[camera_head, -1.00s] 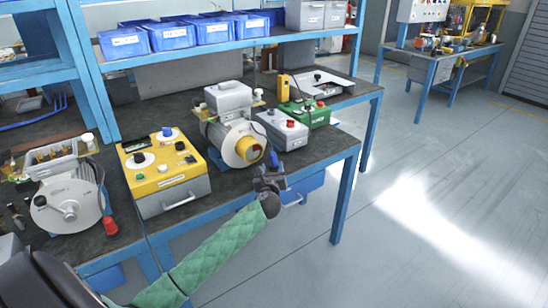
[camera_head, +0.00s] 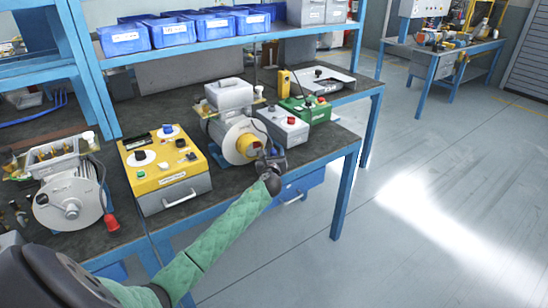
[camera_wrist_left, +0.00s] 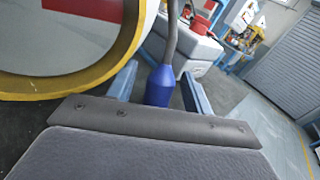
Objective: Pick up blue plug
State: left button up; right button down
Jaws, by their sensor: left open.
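The blue plug (camera_wrist_left: 160,87) hangs from a dark cable (camera_wrist_left: 172,30) in the left wrist view, just beyond the dark front edge of my gripper. It is upright, with its lower end hidden behind that edge. In the head view my left gripper (camera_head: 269,163) is open beside the yellow-ringed end of the grey motor (camera_head: 229,130), and it mostly hides the plug. My right gripper is not in view.
The motor's yellow ring (camera_wrist_left: 130,30) is close at the left in the wrist view. A grey box with a red button (camera_head: 285,128), a green box (camera_head: 305,110) and a yellow control box (camera_head: 165,175) stand on the bench. Open floor lies to the right.

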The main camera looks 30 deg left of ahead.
aim_at(273, 148)
pick_arm(q)
jog(key=shift+c, duration=0.2)
grip_shut()
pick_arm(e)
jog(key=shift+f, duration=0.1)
